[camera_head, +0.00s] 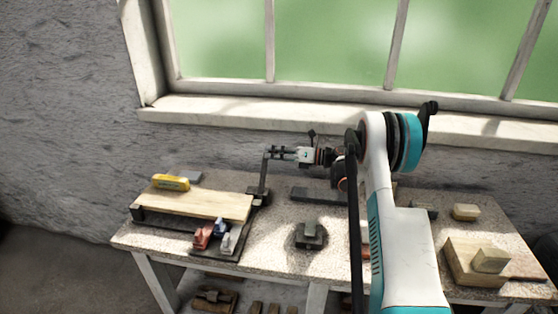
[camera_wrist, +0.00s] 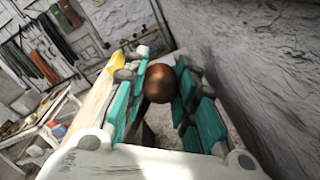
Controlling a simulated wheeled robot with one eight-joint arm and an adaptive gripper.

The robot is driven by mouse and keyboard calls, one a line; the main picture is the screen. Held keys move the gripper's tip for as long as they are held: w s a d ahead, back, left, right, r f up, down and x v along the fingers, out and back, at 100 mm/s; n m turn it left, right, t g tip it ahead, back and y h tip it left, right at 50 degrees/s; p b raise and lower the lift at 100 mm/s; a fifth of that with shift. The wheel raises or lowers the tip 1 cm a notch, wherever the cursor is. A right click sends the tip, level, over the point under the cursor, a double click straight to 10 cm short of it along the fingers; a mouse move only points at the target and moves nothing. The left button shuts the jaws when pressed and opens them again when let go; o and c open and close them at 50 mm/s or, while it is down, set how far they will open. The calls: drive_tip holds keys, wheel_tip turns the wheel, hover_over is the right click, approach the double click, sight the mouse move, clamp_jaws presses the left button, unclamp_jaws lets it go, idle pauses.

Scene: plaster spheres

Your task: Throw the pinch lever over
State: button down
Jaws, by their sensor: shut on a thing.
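The pinch lever (camera_head: 263,178) is a thin dark arm that rises from a dark block at the right end of a wooden board (camera_head: 190,203). It stands close to upright. My gripper (camera_head: 272,153) is at its top, reaching in from the right. In the wrist view a round copper-brown knob (camera_wrist: 167,83) sits between the teal fingers of my gripper (camera_wrist: 165,98), and they are shut on it. The knob is hidden by the fingers in the head view. The lever's shaft is mostly hidden in the wrist view.
A yellow tool (camera_head: 171,182) lies on the board. Small red, blue and white clamps (camera_head: 215,234) stand in front. A dark block (camera_head: 310,235) sits mid-bench, and wooden blocks (camera_head: 478,260) are at right. The wall and window sill (camera_head: 250,110) are close behind.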

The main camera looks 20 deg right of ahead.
drive_tip(key=shift+w+d+f+m+b, duration=0.2)
drive_tip(key=shift+w+d+f+m, duration=0.15)
drive_tip(key=shift+f, duration=0.2)
drive_tip(key=shift+w+d+f+m+b, duration=0.15)
drive_tip(key=shift+w+f+m, duration=0.15)
drive_tip(key=shift+f+m, duration=0.25)
drive_tip(key=shift+w+d+f+m+b, duration=0.2)
drive_tip(key=shift+w+f+m, duration=0.1)
drive_tip(key=shift+f, duration=0.3)
drive_tip(key=c, duration=1.2)
unclamp_jaws()
drive_tip(key=shift+w+f, duration=0.1)
drive_tip(key=shift+f, duration=0.05)
drive_tip(key=shift+c, duration=0.2)
drive_tip(key=shift+d, duration=0.1)
drive_tip(key=v, duration=1.2)
drive_tip(key=shift+r, duration=0.2)
drive_tip(key=shift+w+r, duration=0.1)
